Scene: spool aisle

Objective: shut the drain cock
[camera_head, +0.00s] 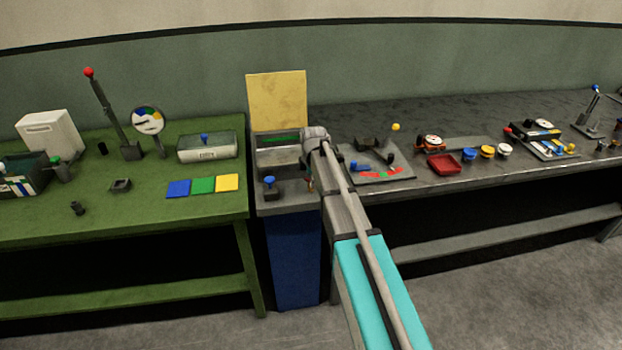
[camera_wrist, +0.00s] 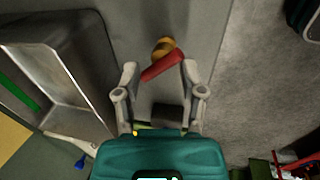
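The drain cock, a brass body (camera_wrist: 163,46) with a red lever (camera_wrist: 162,67), shows at the upper middle of the wrist view. The lever lies slanted, its right end higher in the picture. My gripper (camera_wrist: 160,69) is open, with one finger on each side of the lever. The lever's right end is close to the right fingertip; I cannot tell whether they touch. In the head view my arm hides most of the gripper and the cock, beside the sink front (camera_head: 285,195).
The grey sink basin (camera_wrist: 75,65) is left of my gripper in the wrist view. A yellow board (camera_head: 277,100) stands behind it and a blue bin (camera_head: 293,262) below. A green bench (camera_head: 130,215) is left; a cluttered dark bench (camera_head: 450,110) is right.

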